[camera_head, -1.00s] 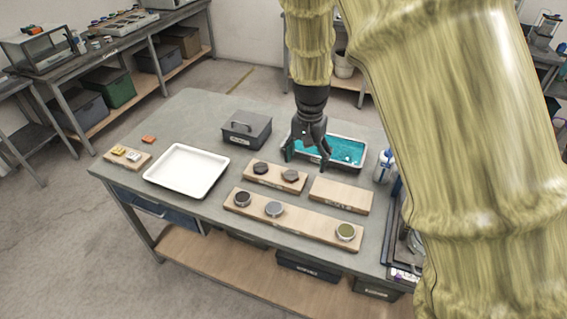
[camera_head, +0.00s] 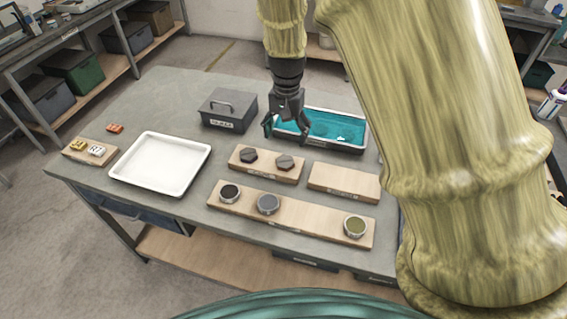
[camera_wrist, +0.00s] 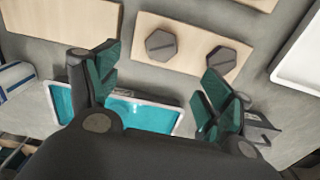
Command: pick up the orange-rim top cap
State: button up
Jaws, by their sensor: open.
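Two dark hexagonal caps, a left one (camera_head: 249,155) and a right one (camera_head: 285,162), lie on a short wooden board (camera_head: 267,173). They also show in the wrist view, one near the middle (camera_wrist: 161,45) and one to its right (camera_wrist: 221,59). No orange rim can be made out on either cap. My gripper (camera_head: 286,132) is open and empty above the left end of the teal-filled tray (camera_head: 367,133), behind the caps' board. In the wrist view its spread fingers (camera_wrist: 160,82) stand apart, and the caps lie beyond them.
A long board (camera_head: 312,222) holds three round pieces in front. An empty board (camera_head: 345,181) lies right of the caps. A white tray (camera_head: 118,178), a grey handled box (camera_head: 229,124), a small orange piece (camera_head: 115,128) and a board with yellow and white blocks (camera_head: 74,155) stand left.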

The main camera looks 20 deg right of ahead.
jog(key=p, duration=0.1)
send_over(285, 161)
jog(key=f, duration=0.5)
jog(key=shift+w+d, duration=0.1)
jog(key=shift+d, duration=0.2)
jog(key=shift+a+f+p, duration=0.2)
jog(key=shift+f+p, duration=0.75)
jog(key=shift+f, duration=0.2)
jog(key=shift+f+p, duration=0.5)
jog(key=shift+f, duration=1.05)
jog(key=shift+c, duration=0.5)
jog(key=c, duration=1.3)
